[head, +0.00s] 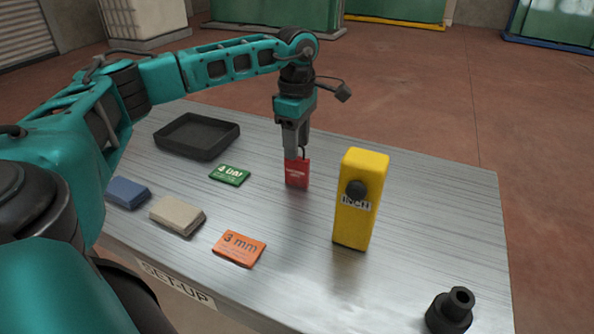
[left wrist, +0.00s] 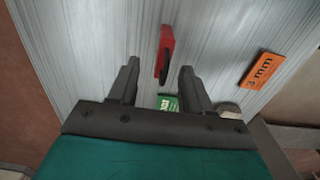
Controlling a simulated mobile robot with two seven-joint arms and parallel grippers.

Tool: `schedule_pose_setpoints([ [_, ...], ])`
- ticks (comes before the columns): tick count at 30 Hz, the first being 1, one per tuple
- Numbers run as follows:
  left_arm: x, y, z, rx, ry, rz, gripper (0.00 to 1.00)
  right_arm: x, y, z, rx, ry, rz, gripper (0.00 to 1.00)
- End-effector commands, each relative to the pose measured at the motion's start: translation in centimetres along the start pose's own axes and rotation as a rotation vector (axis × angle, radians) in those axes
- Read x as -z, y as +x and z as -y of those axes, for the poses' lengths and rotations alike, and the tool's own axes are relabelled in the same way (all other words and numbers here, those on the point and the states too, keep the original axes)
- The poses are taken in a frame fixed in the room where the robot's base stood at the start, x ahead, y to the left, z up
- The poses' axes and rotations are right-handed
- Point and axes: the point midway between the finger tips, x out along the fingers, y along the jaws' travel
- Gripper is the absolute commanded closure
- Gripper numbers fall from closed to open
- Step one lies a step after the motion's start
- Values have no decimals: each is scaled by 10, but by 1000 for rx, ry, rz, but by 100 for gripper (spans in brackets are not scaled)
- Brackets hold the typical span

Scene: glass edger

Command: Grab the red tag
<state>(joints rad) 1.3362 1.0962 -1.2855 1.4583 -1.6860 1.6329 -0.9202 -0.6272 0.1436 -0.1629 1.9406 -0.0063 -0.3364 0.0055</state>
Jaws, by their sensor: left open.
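The red tag (head: 297,174) appears to stand upright on the metal table, with pale lettering on its near face. My left gripper (head: 296,152) points down over it, and its fingers partly cover the tag's top. In the left wrist view the red tag (left wrist: 166,50) shows edge-on, with a dark part along one side. There it lies between the lines of the two open fingers (left wrist: 160,68), with gaps on both sides. I cannot tell how far down beside the tag the fingertips reach. My right gripper is not in view.
On the table (head: 440,200) are a yellow block (head: 353,218), a green tag (head: 230,175), an orange 3 mm tag (head: 239,248), a beige block (head: 177,216), a blue block (head: 127,192), a black tray (head: 197,153) and a black cylinder part (head: 450,311).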

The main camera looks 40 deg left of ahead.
Motion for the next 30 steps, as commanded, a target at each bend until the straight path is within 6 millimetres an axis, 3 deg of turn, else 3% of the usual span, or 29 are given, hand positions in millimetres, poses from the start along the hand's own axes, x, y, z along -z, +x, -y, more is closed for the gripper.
schedule_pose_setpoints([
  [9, -2, 42, 5, 0, 0, -1, 51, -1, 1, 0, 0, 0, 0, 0],
  [17, -2, 45, 5, -1, 1, 0, 51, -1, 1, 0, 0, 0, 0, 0],
  [30, -2, 44, 5, -1, 1, 0, 92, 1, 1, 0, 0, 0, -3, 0],
])
